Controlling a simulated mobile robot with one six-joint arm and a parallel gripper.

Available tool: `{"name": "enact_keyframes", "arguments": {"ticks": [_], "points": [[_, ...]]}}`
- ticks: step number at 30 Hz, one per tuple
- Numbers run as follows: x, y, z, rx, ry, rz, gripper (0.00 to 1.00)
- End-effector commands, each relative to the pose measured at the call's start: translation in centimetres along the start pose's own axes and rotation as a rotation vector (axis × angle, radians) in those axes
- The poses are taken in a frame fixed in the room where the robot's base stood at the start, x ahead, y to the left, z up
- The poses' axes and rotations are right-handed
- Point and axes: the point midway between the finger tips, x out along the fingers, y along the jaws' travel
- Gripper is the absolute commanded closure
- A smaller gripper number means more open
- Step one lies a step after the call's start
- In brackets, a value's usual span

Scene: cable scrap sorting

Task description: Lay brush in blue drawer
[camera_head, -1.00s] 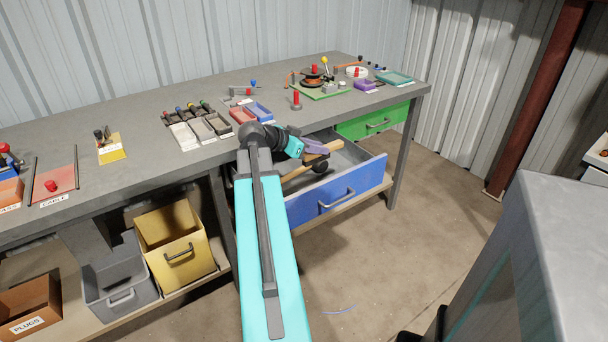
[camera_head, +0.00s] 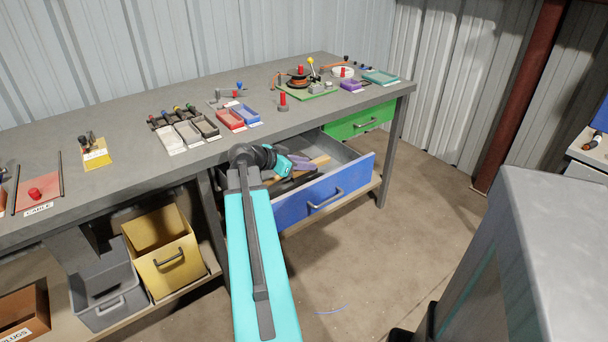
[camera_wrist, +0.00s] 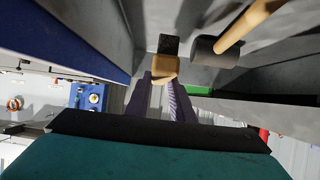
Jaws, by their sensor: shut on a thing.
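The blue drawer (camera_head: 345,190) is pulled out below the bench, with its grey inside showing. My gripper (camera_head: 303,164) is down inside the drawer opening. In the wrist view its two purple fingers (camera_wrist: 165,98) are shut on the brush (camera_wrist: 165,67), which shows as a short wooden piece with a dark end. Most of the brush is hidden in the head view. I cannot tell whether it touches the drawer floor. The drawer's blue front also shows in the wrist view (camera_wrist: 65,38).
A mallet with a black head (camera_wrist: 214,50) and wooden handle lies in the drawer beside the brush. A green drawer (camera_head: 358,121) is at the right. The bench top (camera_head: 130,160) overhangs above. A yellow bin (camera_head: 170,262) and grey bin (camera_head: 105,305) stand at left.

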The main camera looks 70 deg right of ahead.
Motion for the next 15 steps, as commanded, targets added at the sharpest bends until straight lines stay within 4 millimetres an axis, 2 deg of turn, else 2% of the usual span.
{"name": "enact_keyframes", "arguments": {"ticks": [9, 15], "points": [[1.4, 0.0, 2.5, -0.002, 0.0, 0.0, 1.0], [1.6, 0.0, 3.1, 0.0, 0.0, 0.0, 1.0]]}}
